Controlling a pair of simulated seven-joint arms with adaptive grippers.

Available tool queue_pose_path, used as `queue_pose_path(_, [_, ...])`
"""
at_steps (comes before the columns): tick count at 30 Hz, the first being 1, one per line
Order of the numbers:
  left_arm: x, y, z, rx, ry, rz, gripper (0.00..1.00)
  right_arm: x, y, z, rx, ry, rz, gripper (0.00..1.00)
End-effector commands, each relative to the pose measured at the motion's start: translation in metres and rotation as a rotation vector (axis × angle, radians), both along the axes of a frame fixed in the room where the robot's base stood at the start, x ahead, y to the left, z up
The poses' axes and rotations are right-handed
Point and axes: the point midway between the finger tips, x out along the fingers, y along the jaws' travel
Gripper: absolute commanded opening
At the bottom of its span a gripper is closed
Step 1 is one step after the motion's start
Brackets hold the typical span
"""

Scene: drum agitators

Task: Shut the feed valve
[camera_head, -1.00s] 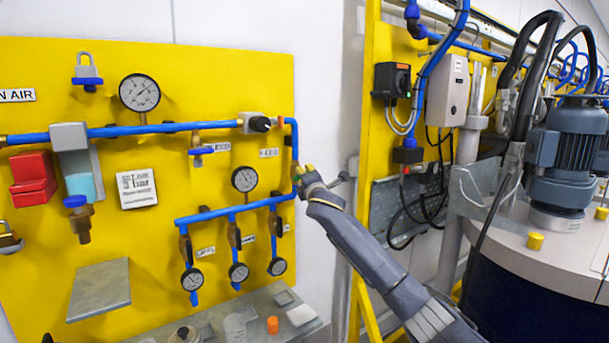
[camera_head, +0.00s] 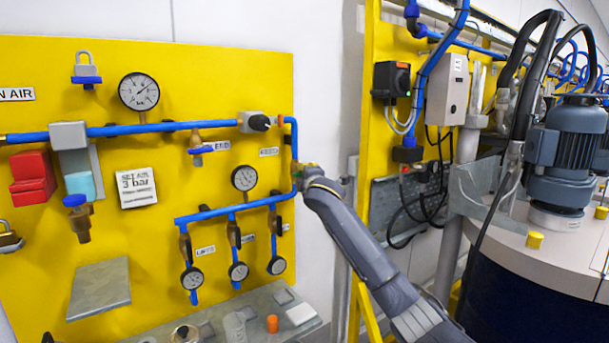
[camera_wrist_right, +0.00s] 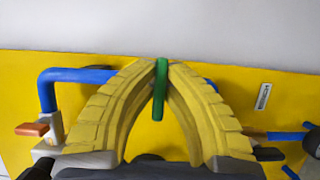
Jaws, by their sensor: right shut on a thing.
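My right gripper (camera_head: 298,171) is at the blue pipe that runs down the right edge of the yellow board (camera_head: 115,235). In the wrist view its yellow fingers (camera_wrist_right: 161,76) are shut on a narrow green handle (camera_wrist_right: 161,88), which I take for the feed valve's lever. The handle looks crosswise to the blue pipe (camera_wrist_right: 88,75) behind it. In the head view the gripper hides the handle and the valve body. The small label nearby (camera_head: 269,152) is too blurred to read. My left gripper is not in view.
A pressure gauge (camera_head: 244,178) and a black-knobbed fitting (camera_head: 259,123) are close to the right gripper. Lower blue branches carry several gauges. A grey shelf (camera_head: 255,302) with small items lies below. To the right stand a yellow frame and a motor (camera_head: 570,150) on a drum.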

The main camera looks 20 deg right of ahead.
Motion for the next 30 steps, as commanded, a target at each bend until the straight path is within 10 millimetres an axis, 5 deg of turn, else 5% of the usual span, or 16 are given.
queue_pose_path(5, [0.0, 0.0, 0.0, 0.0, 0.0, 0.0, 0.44, 0.0, 0.0, 0.0, 0.001, 0.0, 0.0, 0.0])
queue_pose_path(6, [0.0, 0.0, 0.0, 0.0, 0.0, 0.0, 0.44, 0.0, 0.0, 0.0, 0.001, 0.0, 0.0, 0.15])
queue_pose_path(11, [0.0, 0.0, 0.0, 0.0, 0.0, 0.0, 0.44, 0.0, 0.0, 0.0, 0.0, 0.0, 0.0, 0.34])
queue_pose_path(22, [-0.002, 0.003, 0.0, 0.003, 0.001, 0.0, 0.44, -0.004, 0.0, 0.0, -0.001, 0.0, 0.0, 0.34])
queue_pose_path(30, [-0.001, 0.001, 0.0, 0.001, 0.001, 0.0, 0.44, -0.035, 0.002, 0.0, 0.0, -0.002, 0.001, 0.34])
